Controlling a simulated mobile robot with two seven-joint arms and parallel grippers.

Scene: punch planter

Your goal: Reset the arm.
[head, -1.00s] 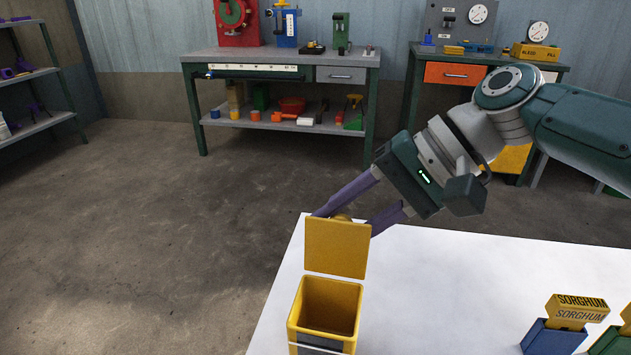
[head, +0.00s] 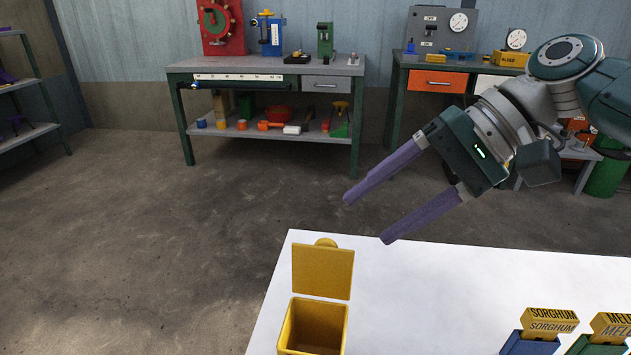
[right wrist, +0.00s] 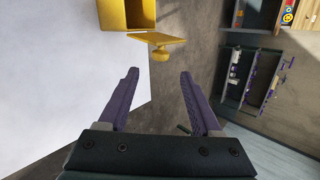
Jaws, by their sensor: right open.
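My right gripper (head: 364,219) is open and empty, with its two purple fingers spread. It hangs above and behind the white table's far edge, up and to the right of the yellow box. In the right wrist view the open fingers (right wrist: 160,85) show nothing between them but the floor. The yellow box (head: 313,328) stands on the white table with its lid (head: 322,271) raised. The box (right wrist: 125,15) and its lid with a round knob (right wrist: 160,52) also show in the right wrist view, apart from the fingers. My left gripper is not in view.
On the white table (head: 430,290), a SORGHUM card (head: 549,321) stands in a blue holder (head: 530,346). Another yellow card (head: 612,328) stands in a green holder at the right. Workbenches (head: 265,67) and a shelf (head: 30,138) stand beyond. The floor between is clear.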

